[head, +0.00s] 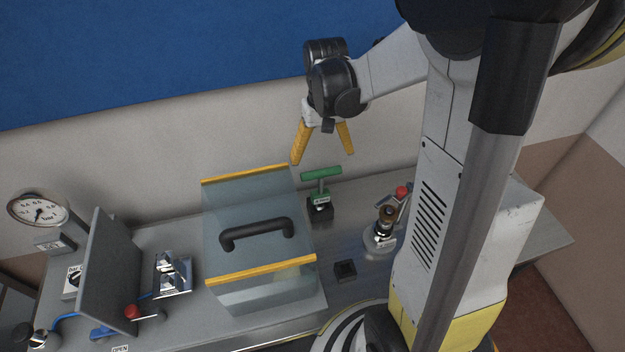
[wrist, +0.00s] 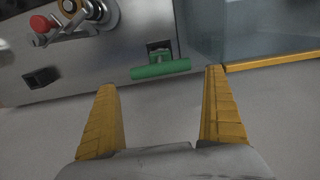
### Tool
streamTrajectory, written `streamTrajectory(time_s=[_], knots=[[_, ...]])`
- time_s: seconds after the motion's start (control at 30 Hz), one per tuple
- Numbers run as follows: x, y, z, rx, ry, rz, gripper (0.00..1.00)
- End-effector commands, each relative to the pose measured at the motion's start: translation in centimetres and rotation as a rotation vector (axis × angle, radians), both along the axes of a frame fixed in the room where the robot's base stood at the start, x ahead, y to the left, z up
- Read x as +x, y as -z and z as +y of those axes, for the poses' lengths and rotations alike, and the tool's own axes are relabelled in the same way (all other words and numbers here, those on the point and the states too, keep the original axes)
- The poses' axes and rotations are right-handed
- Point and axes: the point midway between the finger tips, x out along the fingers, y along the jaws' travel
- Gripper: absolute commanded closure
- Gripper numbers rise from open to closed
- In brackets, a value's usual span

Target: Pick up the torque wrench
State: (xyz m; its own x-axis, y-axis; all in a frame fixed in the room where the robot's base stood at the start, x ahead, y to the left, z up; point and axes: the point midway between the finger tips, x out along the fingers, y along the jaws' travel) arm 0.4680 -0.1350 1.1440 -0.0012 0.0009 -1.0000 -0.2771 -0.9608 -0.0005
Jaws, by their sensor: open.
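The torque wrench appears to be the green T-handled tool (head: 321,175), standing upright in a black socket (head: 320,211) on the metal bench, right of the clear box. In the wrist view its green handle (wrist: 160,69) lies across the picture, just beyond and between the fingertips. My gripper (head: 325,158) has its yellow fingers spread and empty, above and slightly behind the handle in the head view. The gripper in the wrist view (wrist: 162,78) shows a wide gap with nothing between the fingers. The tool's lower end is hidden in the socket.
A clear box (head: 258,270) with yellow edges and a black handle stands left of the tool. A clamp fixture with a red knob (head: 402,192) stands to the right. An empty black square socket (head: 345,270) is nearer. A grey wall (head: 150,165) rises behind.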

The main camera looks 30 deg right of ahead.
Motion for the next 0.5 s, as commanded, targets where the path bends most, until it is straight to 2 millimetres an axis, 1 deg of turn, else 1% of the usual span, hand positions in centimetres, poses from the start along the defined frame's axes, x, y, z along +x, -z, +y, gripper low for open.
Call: streamTrajectory(time_s=[0.03,0.23,0.4,0.5], knots=[[0.0,0.8,0.0,0.000,0.000,0.000,0.00],[0.1,2.5,0.0,0.000,-0.001,-0.001,0.00],[0.2,5.3,-0.2,0.000,-0.001,-0.001,0.00],[0.2,6.3,-0.2,-0.001,-0.001,-0.002,0.00]])
